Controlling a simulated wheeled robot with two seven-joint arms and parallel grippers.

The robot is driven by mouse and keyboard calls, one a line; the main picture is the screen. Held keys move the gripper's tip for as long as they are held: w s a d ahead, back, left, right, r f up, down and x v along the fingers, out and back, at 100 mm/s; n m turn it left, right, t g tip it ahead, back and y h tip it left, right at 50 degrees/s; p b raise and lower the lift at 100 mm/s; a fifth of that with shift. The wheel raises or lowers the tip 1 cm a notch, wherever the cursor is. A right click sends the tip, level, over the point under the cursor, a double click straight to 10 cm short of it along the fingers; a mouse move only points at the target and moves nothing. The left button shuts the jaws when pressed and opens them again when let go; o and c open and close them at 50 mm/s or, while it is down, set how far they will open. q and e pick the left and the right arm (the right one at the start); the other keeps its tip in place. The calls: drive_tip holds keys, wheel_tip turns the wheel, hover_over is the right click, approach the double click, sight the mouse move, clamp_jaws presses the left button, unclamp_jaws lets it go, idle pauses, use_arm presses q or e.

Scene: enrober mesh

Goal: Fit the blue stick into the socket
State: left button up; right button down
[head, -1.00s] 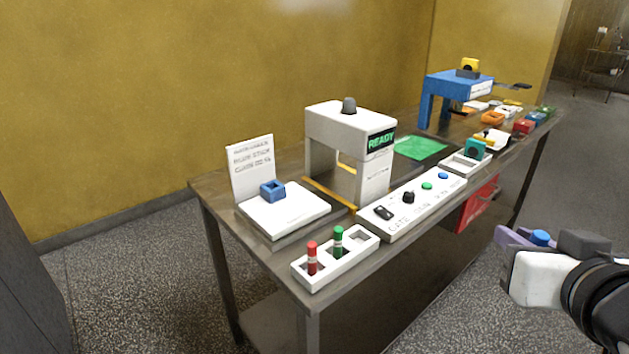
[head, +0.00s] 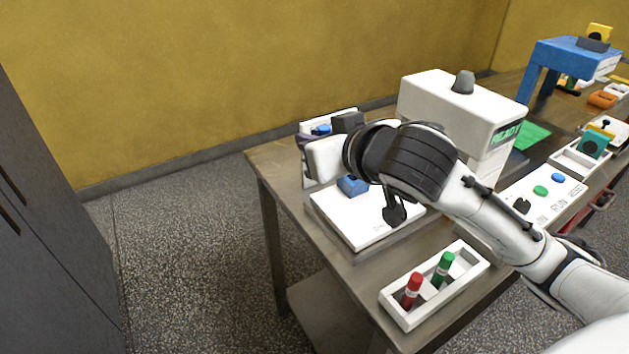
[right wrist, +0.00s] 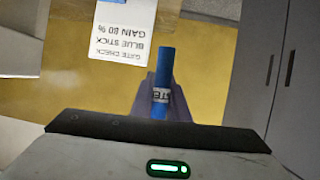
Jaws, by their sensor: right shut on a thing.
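My right gripper (head: 313,148) reaches in over the table's left end. It is shut on the blue stick (head: 321,129), whose blue top shows at the fingers. In the right wrist view the blue stick (right wrist: 163,62) with a white lettered band sticks out along the view in front of a grey-purple finger (right wrist: 178,105). The blue square socket (head: 352,186) sits on a white plate (head: 350,227), lower in the picture than the gripper and partly behind my wrist. The stick looks apart from the socket; its lower end is hidden in the head view. My left gripper is not in view.
A white card (right wrist: 120,28) reads gate check, blue stick, gain 80 %. A white rack (head: 405,319) holds a red stick (head: 411,290) and a green stick (head: 443,268). A white machine (head: 450,110) and a button panel (head: 548,198) stand to the right.

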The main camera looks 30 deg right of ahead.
drive_tip(key=w+d+f, duration=0.2)
drive_tip(key=w+d, duration=0.4)
drive_tip(key=d, duration=0.4)
drive_tip(key=shift+w+d+f+b, duration=0.1)
drive_tip(key=shift+f+b, duration=0.1)
drive_tip(key=shift+f, duration=1.5)
drive_tip(key=shift+s+d+f+b, duration=0.1)
drive_tip(key=shift+f+b, duration=0.15)
drive_tip(key=shift+f, duration=1.4)
drive_tip(key=shift+w+d+f+b, duration=0.1)
drive_tip(key=shift+f+b, duration=0.1)
drive_tip(key=shift+f, duration=1.5)
drive_tip(key=shift+f, duration=0.1)
drive_tip(key=c, duration=1.7)
unclamp_jaws()
